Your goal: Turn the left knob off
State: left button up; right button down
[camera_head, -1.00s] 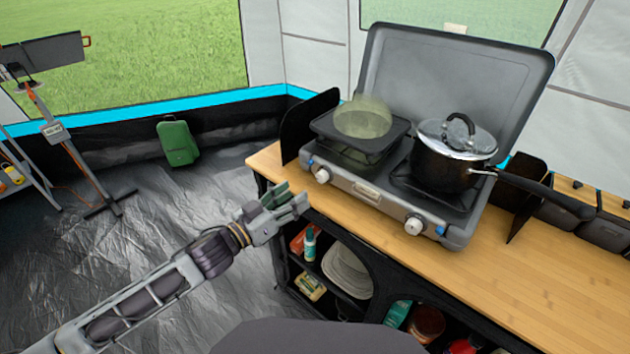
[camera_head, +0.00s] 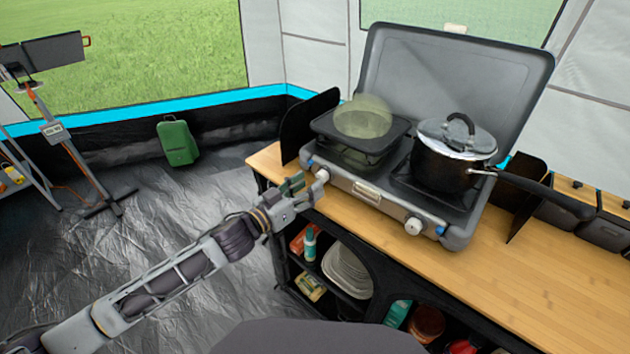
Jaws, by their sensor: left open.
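The camp stove (camera_head: 366,193) stands on the wooden counter with its lid raised. Its left knob (camera_head: 322,175) is a small pale knob at the left end of the front panel. Its right knob (camera_head: 413,226) is at the right end of the panel. My left gripper (camera_head: 308,187) is open and empty, with its fingertips just to the left of and below the left knob. I cannot tell whether a fingertip touches the knob. The knob's pointer is too small to read. My right gripper is not in view.
A dark square pan with a translucent greenish round shape (camera_head: 363,117) sits on the left burner. A lidded black pot (camera_head: 452,155) sits on the right burner, its handle reaching right. The counter (camera_head: 480,284) is clear in front of the stove; shelves below hold several items.

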aim_at(322, 177)
pick_arm(q)
jog(key=shift+x, duration=1.65)
jog(key=shift+c, duration=0.4)
jog(key=c, duration=0.9)
